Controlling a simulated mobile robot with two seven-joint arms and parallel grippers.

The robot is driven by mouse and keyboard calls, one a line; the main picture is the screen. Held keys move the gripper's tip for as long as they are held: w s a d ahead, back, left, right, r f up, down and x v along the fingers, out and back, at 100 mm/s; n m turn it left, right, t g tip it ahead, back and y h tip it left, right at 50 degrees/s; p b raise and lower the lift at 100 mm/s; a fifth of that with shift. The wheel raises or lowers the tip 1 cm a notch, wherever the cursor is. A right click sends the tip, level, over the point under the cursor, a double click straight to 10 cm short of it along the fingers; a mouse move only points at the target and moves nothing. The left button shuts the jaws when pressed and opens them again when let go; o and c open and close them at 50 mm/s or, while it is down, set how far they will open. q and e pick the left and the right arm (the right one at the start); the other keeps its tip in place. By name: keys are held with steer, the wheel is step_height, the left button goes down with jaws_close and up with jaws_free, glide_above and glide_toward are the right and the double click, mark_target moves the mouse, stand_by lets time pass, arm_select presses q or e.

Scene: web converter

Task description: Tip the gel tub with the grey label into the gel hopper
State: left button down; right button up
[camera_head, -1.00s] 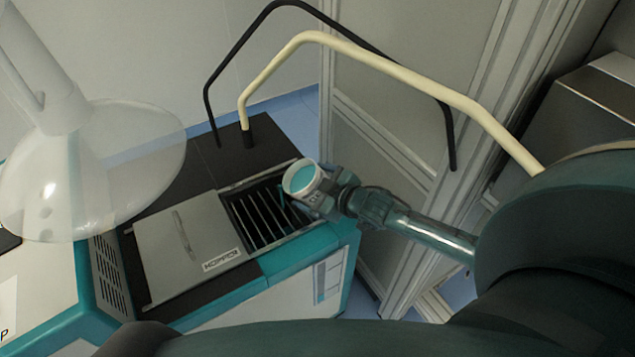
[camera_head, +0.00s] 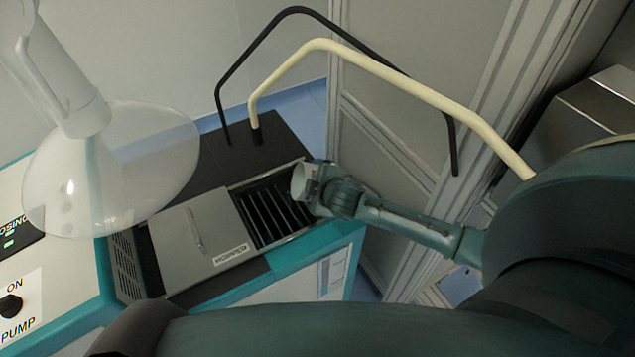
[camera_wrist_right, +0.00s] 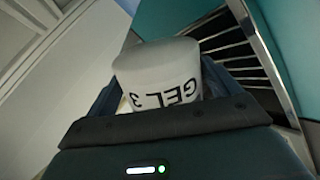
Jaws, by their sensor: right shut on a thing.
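My right gripper (camera_head: 311,187) is shut on a pale gel tub (camera_head: 299,182) at the right end of the gel hopper (camera_head: 233,261). The tub is tipped over sideways, its mouth turned toward the hopper's slatted opening (camera_head: 265,212) and out of sight. In the right wrist view the tub (camera_wrist_right: 157,66) sits between the fingers, with "GEL 3" upside down on its pale side; the dark slats (camera_wrist_right: 235,48) show beyond it. I cannot see any gel pouring. My left gripper is not in view.
The hopper's grey lid (camera_head: 190,245) lies to the left of the opening. A cream bent rail (camera_head: 400,82) and a black one (camera_head: 228,85) arch behind the arm. A clear cone (camera_head: 110,170) hangs at the left, above a panel with a pump knob (camera_head: 11,306).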

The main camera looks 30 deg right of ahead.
steer(key=shift+w+r, duration=0.1)
steer(key=shift+r, duration=0.25)
steer(key=shift+a+h, duration=0.15)
steer(key=shift+h, duration=0.15)
steer(key=shift+w+a+r+n+g+h, duration=0.2)
steer(key=shift+a+r+n+g+h, duration=0.45)
steer(key=shift+n+h, duration=0.35)
steer(key=shift+w+a+r+n+g+h, duration=0.2)
steer(key=shift+a+r+n+h, duration=0.2)
steer(key=shift+h, duration=0.3)
steer(key=shift+w+a+r+n+g+h, duration=0.25)
steer(key=shift+a+h, duration=0.2)
steer(key=shift+h, duration=0.25)
steer(key=shift+w+a+r+n+h, duration=0.1)
steer(key=shift+a+n+h, duration=0.4)
steer(key=shift+h, duration=0.2)
steer(key=shift+a, duration=0.1)
stand_by(1.6)
